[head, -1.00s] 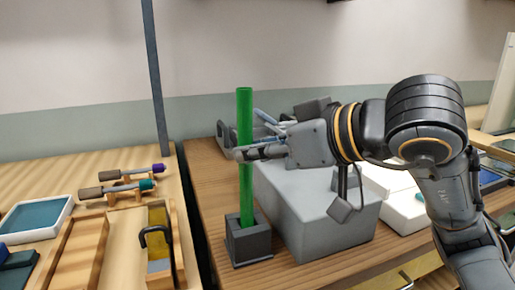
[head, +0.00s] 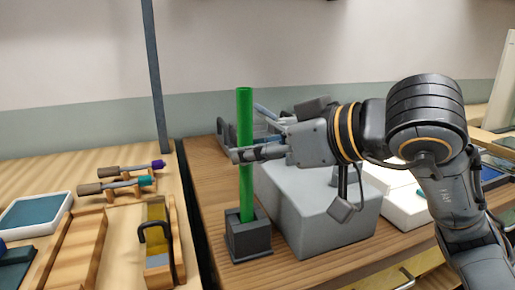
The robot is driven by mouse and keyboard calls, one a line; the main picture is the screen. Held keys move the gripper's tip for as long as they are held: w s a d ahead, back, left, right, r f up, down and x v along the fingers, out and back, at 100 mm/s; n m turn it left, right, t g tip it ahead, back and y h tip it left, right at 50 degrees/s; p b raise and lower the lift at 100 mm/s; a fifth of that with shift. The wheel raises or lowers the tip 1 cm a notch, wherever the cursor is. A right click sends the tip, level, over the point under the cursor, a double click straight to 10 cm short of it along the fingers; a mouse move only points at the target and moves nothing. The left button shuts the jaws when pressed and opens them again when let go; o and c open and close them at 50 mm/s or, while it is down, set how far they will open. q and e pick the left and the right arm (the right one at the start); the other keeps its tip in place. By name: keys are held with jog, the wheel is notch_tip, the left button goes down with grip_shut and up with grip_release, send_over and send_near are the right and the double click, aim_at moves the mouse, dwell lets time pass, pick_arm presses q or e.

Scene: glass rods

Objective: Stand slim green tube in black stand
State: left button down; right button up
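The slim green tube (head: 245,185) stands upright with its lower end inside the black stand (head: 250,243), a small square block on the brown table. The stand's front wall hides the tube's bottom. My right gripper (head: 247,133) comes in from the right at the tube's upper half. Its fingers are spread apart, with the lower finger crossing in front of the tube and the other finger higher and behind it. Whether a finger touches the tube is hard to tell. My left gripper is not in view.
A big grey box (head: 325,222) stands close to the right of the stand. On the left table, a wooden rack (head: 122,190) holds two handled tools, beside a white-rimmed tray (head: 35,215). A dark gap separates the two tables. White trays lie to the right behind my arm.

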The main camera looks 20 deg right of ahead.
dwell(0.3)
jog(key=v, duration=1.2)
